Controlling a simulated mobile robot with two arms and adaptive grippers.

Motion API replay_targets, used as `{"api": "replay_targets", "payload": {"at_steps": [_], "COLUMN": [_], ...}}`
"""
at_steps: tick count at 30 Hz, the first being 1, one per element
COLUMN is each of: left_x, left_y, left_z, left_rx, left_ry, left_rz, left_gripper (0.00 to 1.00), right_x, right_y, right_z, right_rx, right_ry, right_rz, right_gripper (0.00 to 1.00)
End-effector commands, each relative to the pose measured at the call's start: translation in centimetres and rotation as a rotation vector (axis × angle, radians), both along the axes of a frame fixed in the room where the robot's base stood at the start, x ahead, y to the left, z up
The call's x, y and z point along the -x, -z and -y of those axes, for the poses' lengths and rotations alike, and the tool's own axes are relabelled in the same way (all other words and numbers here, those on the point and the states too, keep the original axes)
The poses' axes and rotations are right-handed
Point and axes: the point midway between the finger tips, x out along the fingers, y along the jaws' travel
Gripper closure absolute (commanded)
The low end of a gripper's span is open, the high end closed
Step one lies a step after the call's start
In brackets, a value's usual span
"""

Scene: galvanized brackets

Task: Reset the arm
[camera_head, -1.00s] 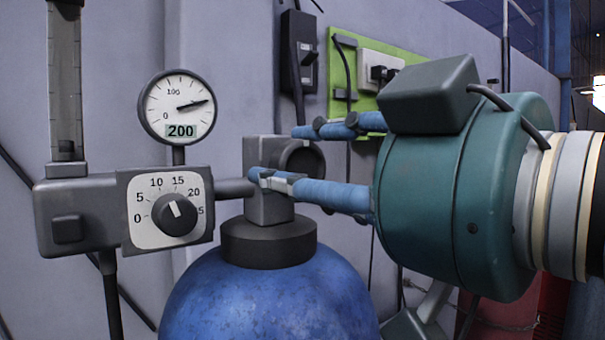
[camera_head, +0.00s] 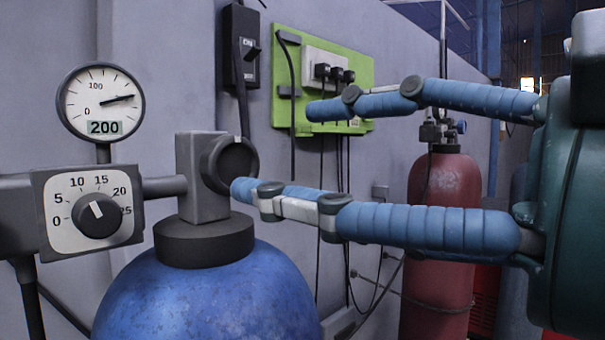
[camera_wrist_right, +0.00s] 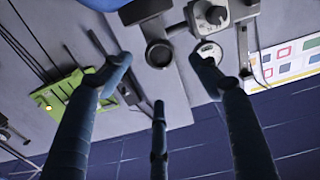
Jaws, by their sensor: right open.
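My right gripper (camera_head: 275,150) comes in from the right with its blue segmented fingers spread and nothing between them. Its lower fingertip overlaps the edge of the dark round valve knob (camera_head: 232,165) in the head view; contact cannot be told. The knob sits on a grey valve block atop the blue gas cylinder (camera_head: 205,295). In the right wrist view the open fingers of the gripper (camera_wrist_right: 160,70) point toward the wall, and the round knob (camera_wrist_right: 160,53) shows between the fingertips, apart from them. My left gripper is not in view.
A pressure gauge (camera_head: 101,103) and a regulator dial (camera_head: 96,213) stand left of the valve. A green socket panel (camera_head: 287,75) with plugs and hanging cables is on the wall behind. A red cylinder (camera_head: 440,230) stands behind the right gripper.

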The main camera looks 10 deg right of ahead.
Motion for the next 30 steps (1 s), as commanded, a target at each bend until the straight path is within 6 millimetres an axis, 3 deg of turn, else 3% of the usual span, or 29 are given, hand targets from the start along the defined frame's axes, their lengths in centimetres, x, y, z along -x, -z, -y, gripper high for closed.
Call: {"api": "replay_targets", "payload": {"at_steps": [6, 14, 19, 22, 25, 28, 30], "left_x": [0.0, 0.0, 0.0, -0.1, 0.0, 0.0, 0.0], "left_y": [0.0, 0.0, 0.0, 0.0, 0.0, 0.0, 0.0], "left_z": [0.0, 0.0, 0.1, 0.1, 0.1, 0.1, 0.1], "left_rx": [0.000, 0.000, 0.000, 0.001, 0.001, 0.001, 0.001], "left_ry": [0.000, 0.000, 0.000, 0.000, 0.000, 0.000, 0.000], "left_rz": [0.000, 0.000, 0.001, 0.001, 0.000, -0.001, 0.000], "left_gripper": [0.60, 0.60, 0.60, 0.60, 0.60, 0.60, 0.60], "right_x": [1.4, 1.5, -0.2, -4.2, -11.1, -18.2, -23.1], "right_y": [0.1, 0.1, -0.8, -2.4, -3.4, -2.4, -0.6], "right_z": [1.0, 1.1, 0.6, 0.2, 0.6, 1.9, 3.0], "right_rx": [0.000, 0.001, -0.040, -0.127, -0.246, -0.345, -0.400], "right_ry": [0.001, 0.000, -0.031, -0.077, -0.099, -0.081, -0.051], "right_rz": [-0.001, -0.001, -0.040, -0.108, -0.186, -0.245, -0.283], "right_gripper": [0.38, 0.38, 0.38, 0.38, 0.38, 0.38, 0.38]}}
